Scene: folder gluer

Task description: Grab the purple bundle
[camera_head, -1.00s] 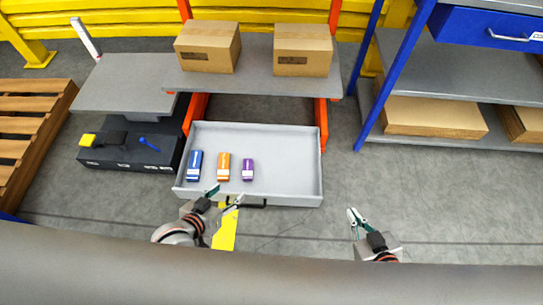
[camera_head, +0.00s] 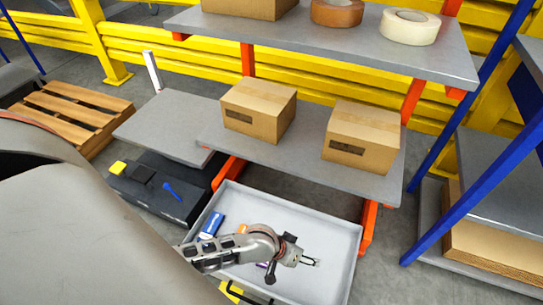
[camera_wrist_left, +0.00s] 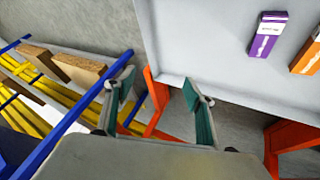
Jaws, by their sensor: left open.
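The purple bundle (camera_wrist_left: 267,35) has a white label and lies in the grey drawer tray (camera_wrist_left: 200,35), near the upper right of the left wrist view. In the head view only a small purple bit (camera_head: 262,265) shows beneath my left arm. The orange bundle (camera_wrist_left: 307,54) lies beside it; in the head view it is mostly hidden. The blue bundle (camera_head: 211,225) lies at the tray's left side. My left gripper (camera_head: 313,261) is over the tray, to the right of the purple bundle, open and empty. Its spread fingers also show in the left wrist view (camera_wrist_left: 160,100). My right gripper is out of view.
A grey shelf (camera_head: 300,160) with two cardboard boxes (camera_head: 259,109) (camera_head: 361,136) overhangs the tray's back, between orange posts. A black case (camera_head: 160,190) stands left of the tray. A blue-framed rack (camera_head: 470,165) stands at the right. The tray's right part is bare.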

